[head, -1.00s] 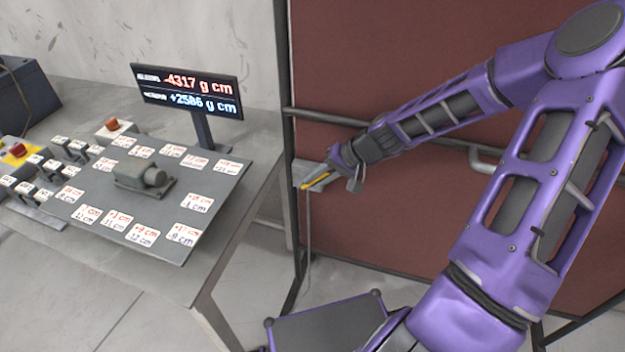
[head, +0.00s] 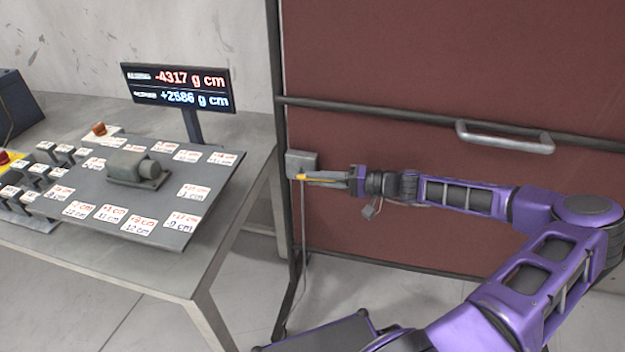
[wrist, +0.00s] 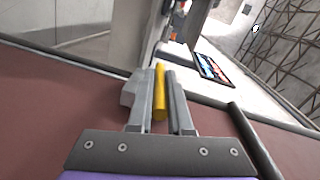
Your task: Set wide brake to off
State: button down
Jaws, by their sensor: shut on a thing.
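A small grey box (head: 301,163) is on the left edge of the dark red panel, with a thin cable or rod hanging below it. A yellow handle (head: 303,177) shows at the box's lower side. My gripper (head: 318,179) reaches it from the right, roughly level, and is shut on it. In the wrist view the yellow handle (wrist: 160,92) lies lengthwise between the two grey fingers of my gripper (wrist: 161,78). The fingers hide part of it. No label naming the wide brake can be read.
The red panel (head: 400,70) has a grey rail and a handle (head: 505,137). Left is a metal table (head: 180,265) with a tilted board (head: 180,170), labelled cards, several dark switches and a display (head: 178,88) reading -4317 and +2586 g cm. Floor shows between table and panel.

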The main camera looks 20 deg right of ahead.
jog(key=shift+f+t+y, duration=0.25)
jog(key=shift+t+y, duration=0.05)
jog(key=shift+y, duration=0.2)
jog(key=shift+a+f, duration=0.1)
jog(key=c, duration=0.8)
grip_release()
jog(key=shift+c, duration=0.2)
jog(key=v, duration=1.7)
jog(key=shift+p, duration=0.35)
jog(key=shift+s+f, duration=0.15)
